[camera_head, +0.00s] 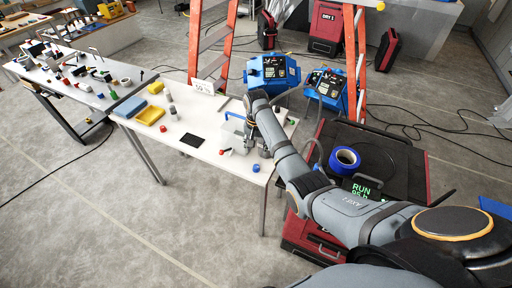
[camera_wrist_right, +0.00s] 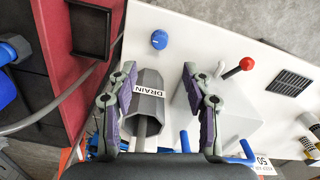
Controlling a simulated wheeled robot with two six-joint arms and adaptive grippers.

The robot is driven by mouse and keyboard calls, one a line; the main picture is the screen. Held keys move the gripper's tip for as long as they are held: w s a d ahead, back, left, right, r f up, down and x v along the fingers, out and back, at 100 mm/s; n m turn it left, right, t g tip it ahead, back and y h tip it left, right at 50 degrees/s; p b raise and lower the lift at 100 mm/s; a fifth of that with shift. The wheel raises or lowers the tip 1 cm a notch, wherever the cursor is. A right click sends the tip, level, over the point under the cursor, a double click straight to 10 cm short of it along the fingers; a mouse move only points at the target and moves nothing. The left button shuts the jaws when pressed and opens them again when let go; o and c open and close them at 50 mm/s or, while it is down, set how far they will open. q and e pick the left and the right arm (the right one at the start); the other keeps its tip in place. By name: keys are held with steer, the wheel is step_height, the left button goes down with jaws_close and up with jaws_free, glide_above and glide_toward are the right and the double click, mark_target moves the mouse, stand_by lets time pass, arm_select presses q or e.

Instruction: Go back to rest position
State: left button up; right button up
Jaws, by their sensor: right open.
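My right arm reaches from the lower right of the head view to the white table (camera_head: 200,165). My right gripper (camera_head: 246,132) is over the table's right end, near a pale box (camera_head: 231,136). In the right wrist view the two fingers of the gripper (camera_wrist_right: 160,72) are spread apart. A grey faceted part labelled DRAIN (camera_wrist_right: 148,80) shows between them, closer to the left finger, and the gripper is not closed on it. The white box (camera_wrist_right: 190,98) lies partly behind the right finger, with a red-knobbed lever (camera_wrist_right: 246,64) beside it. My left gripper is not in view.
A blue cap (camera_wrist_right: 159,39) stands near the table edge. Yellow and blue blocks (camera_head: 150,115) and a black panel (camera_head: 191,139) lie on the table. Cables cross the floor.

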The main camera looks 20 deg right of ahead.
steer(key=shift+r, duration=0.1)
stand_by(0.4)
steer(key=s+d+f+n+t, duration=0.1)
steer(key=s+f+n, duration=0.15)
steer(key=s, duration=0.45)
steer(key=s+d+f+n+t, duration=0.1)
steer(key=s+f, duration=0.2)
steer(key=s, duration=0.4)
steer(key=s+a+r+n+t, duration=0.1)
steer(key=s+r+n, duration=0.15)
steer(key=s, duration=0.55)
steer(key=s+a+r+n+t, duration=0.1)
steer(key=s+r+n, duration=0.1)
steer(key=s+r, duration=0.35)
step_height(320, 180, down, 28)
steer(key=s+d+g+b, duration=0.2)
steer(key=d, duration=0.1)
steer(key=s+d+f+b, duration=0.1)
steer(key=s+f+b, duration=0.1)
steer(key=s+f, duration=1.8)
steer(key=shift+f+m+g+h, duration=0.3)
steer(key=shift+g+h, duration=0.1)
